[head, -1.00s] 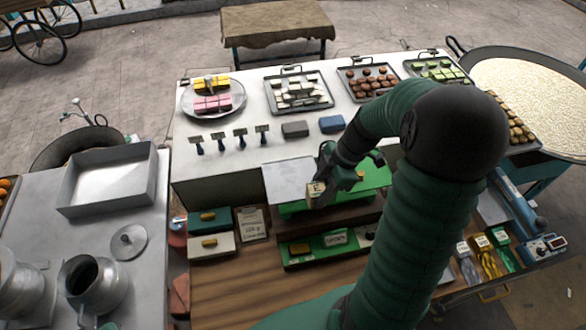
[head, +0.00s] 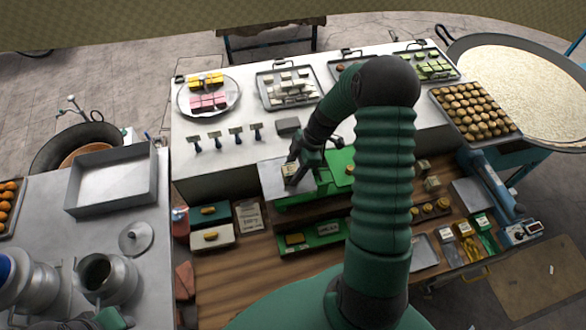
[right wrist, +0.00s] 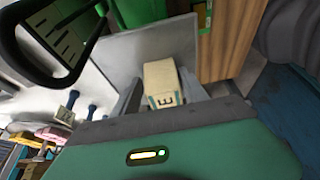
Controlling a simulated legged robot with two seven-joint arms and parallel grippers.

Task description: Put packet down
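The packet (head: 289,169) is a small cream box with a dark letter and teal marks on one end. My right gripper (head: 295,165) has its fingers on both sides of the packet, over the grey metal plate (head: 266,182) of the green scale (head: 310,192). In the right wrist view the packet (right wrist: 160,80) sits between the two dark fingers (right wrist: 162,92), with the plate (right wrist: 120,55) behind it. Whether its underside touches the plate is hidden.
A clipboard (head: 249,217) and small boxes (head: 212,236) lie left of the scale. A green tray (head: 320,236) sits in front. Sweets trays (head: 290,105) and a pink and yellow plate (head: 208,113) stand behind. Bare wood (head: 240,275) lies nearer me.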

